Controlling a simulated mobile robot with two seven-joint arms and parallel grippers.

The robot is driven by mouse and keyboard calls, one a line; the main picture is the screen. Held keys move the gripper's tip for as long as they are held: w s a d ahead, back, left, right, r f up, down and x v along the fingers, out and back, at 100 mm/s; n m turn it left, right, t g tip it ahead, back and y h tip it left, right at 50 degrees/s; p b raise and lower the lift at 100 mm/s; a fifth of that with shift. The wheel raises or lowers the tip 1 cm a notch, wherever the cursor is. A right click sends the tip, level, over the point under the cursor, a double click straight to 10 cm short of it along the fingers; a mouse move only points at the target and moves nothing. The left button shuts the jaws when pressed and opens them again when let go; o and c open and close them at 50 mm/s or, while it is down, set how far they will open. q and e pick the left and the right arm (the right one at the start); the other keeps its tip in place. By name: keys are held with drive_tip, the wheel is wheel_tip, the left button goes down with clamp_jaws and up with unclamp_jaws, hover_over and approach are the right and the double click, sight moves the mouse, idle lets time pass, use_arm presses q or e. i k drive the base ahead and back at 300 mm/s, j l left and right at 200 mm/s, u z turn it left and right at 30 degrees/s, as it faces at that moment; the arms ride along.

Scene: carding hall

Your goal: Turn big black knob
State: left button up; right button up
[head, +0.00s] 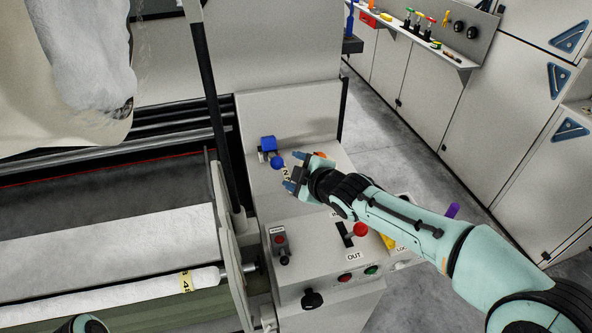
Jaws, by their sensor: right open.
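A round black knob (312,299) sits low on the front of the grey control console (300,255), below the panel top. My right gripper (291,170) is open over the far part of the console, well above and behind this knob in the picture. Its fingers point left, beside a blue part, and nothing shows between them. My right forearm crosses the right side of the console and hides some of its controls. Only a small piece of my left arm shows at the bottom left edge; its gripper is out of view.
A blue control (268,146), a red-topped lever (360,230), a small red-knobbed switch (280,240) and red (345,277) and green (371,270) buttons crowd the console. Left is a roller with white fibre (110,250). Grey cabinets (430,90) line the right wall.

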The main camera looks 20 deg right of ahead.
sight(312, 301)
drive_tip(key=k+l, duration=0.2)
drive_tip(key=k, duration=0.3)
drive_tip(key=k+l, duration=0.2)
drive_tip(key=k, duration=0.25)
